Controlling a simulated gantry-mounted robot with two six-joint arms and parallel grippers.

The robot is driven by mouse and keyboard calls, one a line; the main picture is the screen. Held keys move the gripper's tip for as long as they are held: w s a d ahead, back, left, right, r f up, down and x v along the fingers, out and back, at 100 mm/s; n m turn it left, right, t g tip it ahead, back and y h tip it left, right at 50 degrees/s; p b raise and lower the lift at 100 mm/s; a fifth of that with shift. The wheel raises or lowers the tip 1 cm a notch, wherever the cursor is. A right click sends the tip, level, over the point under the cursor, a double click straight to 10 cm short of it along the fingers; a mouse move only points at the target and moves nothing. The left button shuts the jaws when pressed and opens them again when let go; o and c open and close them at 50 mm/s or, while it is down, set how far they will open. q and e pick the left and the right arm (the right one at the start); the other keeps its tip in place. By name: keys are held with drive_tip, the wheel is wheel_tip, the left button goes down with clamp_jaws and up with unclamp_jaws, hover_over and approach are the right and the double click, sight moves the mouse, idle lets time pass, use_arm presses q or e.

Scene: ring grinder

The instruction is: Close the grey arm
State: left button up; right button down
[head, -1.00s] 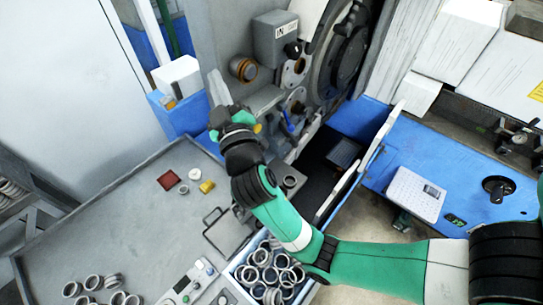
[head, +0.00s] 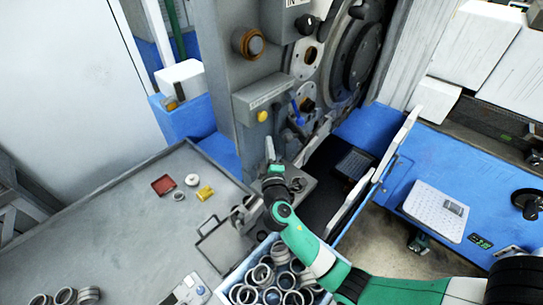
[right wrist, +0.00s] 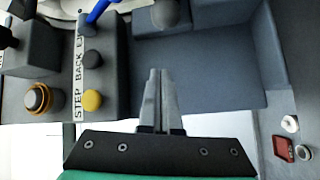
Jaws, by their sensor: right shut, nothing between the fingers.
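My right gripper (head: 268,148) is shut and empty, in front of the grinder's grey column, below the labelled grey control box (head: 265,95). In the right wrist view, its fingers (right wrist: 157,98) lie together, with the control box to their left. A grey part with a round end (right wrist: 168,13) shows at the top of that view, apart from the fingertips. I cannot tell whether it belongs to the grey arm; nothing in view is clearly that arm. A blue lever (head: 296,110) stands right of the control box. My left gripper is out of view.
An orange-ringed knob (head: 248,43) sits on the column, and a yellow button (head: 262,116) on the control box. A crate of metal rings (head: 228,287) stands below my right arm. The grey table (head: 125,225) carries small parts but has free room.

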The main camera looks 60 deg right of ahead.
drive_tip(key=d, duration=0.1)
drive_tip(key=s+d, duration=0.1)
drive_tip(key=d, duration=0.2)
drive_tip(key=shift+s+d+f+p, duration=0.1)
drive_tip(key=shift+s+f+p, duration=0.2)
drive_tip(key=shift+f+p, duration=0.1)
